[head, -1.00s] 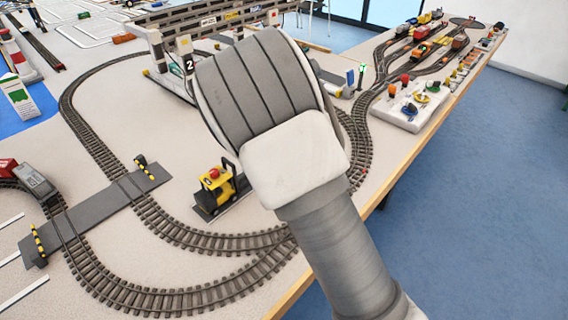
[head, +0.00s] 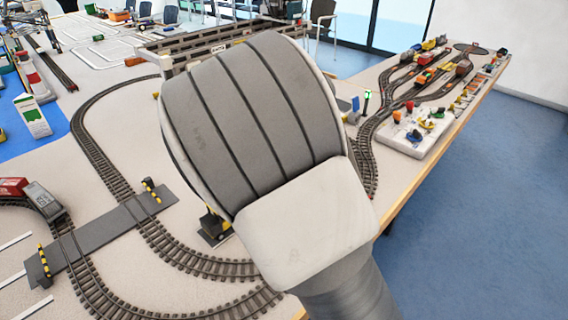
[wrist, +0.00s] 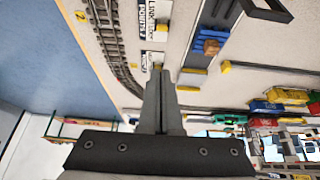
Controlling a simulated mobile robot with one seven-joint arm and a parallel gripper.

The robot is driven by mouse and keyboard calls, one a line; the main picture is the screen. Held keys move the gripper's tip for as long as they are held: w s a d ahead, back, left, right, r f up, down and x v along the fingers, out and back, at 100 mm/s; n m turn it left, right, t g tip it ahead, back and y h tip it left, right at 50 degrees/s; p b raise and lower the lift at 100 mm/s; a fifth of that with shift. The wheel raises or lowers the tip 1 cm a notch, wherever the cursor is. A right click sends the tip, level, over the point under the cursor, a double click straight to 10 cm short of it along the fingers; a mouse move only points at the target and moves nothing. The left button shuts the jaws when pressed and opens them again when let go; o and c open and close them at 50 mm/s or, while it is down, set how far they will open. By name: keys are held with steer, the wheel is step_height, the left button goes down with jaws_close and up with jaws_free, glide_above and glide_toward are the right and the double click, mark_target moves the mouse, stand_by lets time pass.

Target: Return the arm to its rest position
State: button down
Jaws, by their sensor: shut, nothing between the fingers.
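My gripper (wrist: 158,72) shows in the wrist view, its two fingers together with nothing between them. It hangs over the layout and points toward a pale strip with printed labels (wrist: 154,22); I cannot tell how high above it is. In the head view my own arm fills the middle of the picture, bent, with a thick grey ribbed joint close to the camera. The gripper itself is hidden or outside that view.
A model railway table holds a curved track (head: 97,160), a grey level crossing (head: 100,236) and a grey wagon (head: 42,201). A white tray (head: 415,130) stands right. Blue floor (head: 490,220) is clear.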

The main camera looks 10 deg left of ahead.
steer(key=s+d+r+n+y+p, duration=0.4)
steer(key=s+d+r+n+p, duration=0.15)
steer(key=s+d+r, duration=1.35)
steer(key=s+d+r+n+t+p, duration=0.1)
steer(key=s+d+r+n+p, duration=0.1)
steer(key=s, duration=0.5)
steer(key=shift+s+r+h+p, duration=0.15)
steer(key=shift+r+h+p, duration=0.25)
steer(key=shift+r, duration=0.55)
steer(key=shift+a, duration=0.15)
